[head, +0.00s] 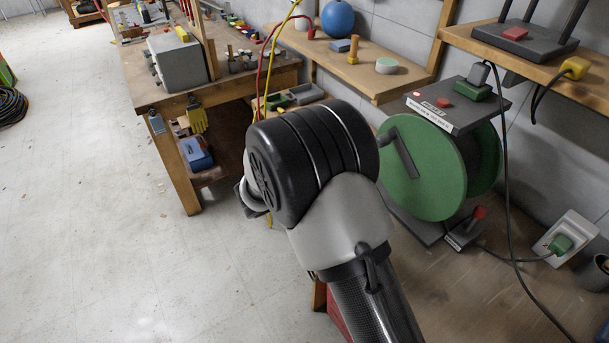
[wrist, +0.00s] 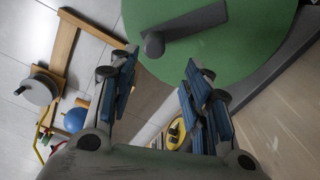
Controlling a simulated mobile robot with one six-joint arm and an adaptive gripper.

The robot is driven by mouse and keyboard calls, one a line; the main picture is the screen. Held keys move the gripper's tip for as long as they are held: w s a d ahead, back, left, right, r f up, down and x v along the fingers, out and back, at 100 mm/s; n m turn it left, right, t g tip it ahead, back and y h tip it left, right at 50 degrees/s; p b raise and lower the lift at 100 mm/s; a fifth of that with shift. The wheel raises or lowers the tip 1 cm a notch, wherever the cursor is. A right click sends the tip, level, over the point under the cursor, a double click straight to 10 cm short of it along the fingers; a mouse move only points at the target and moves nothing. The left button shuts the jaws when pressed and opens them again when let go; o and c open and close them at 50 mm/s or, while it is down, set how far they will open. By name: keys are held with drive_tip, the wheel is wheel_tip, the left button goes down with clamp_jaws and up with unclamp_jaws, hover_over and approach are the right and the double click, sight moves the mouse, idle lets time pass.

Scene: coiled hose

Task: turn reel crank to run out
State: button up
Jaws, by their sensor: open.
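The reel's green disc (head: 425,180) faces my arm at the right of the head view, under a dark grey top box (head: 455,105). Its grey crank (head: 404,155) slants across the disc's upper part. In the wrist view the green disc (wrist: 240,65) fills the top right, with the crank arm (wrist: 195,20) across it and the round crank handle (wrist: 153,43) at its left end. My gripper (wrist: 161,64) is open and empty, and the handle appears just past and between its fingertips. I cannot tell the remaining distance in depth.
A workbench (head: 150,95) stands left of my arm, with a wooden shelf (head: 345,75) behind. A black cable (head: 505,190) hangs right of the reel, and a wall socket with a green plug (head: 560,243) is near the floor. Open floor (head: 90,200) lies left.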

drive_tip(key=b+v, duration=0.1)
drive_tip(key=v, duration=1.2)
drive_tip(key=shift+s+a, duration=0.2)
drive_tip(key=shift+a, duration=0.05)
idle(0.5)
drive_tip(key=shift+c, duration=0.2)
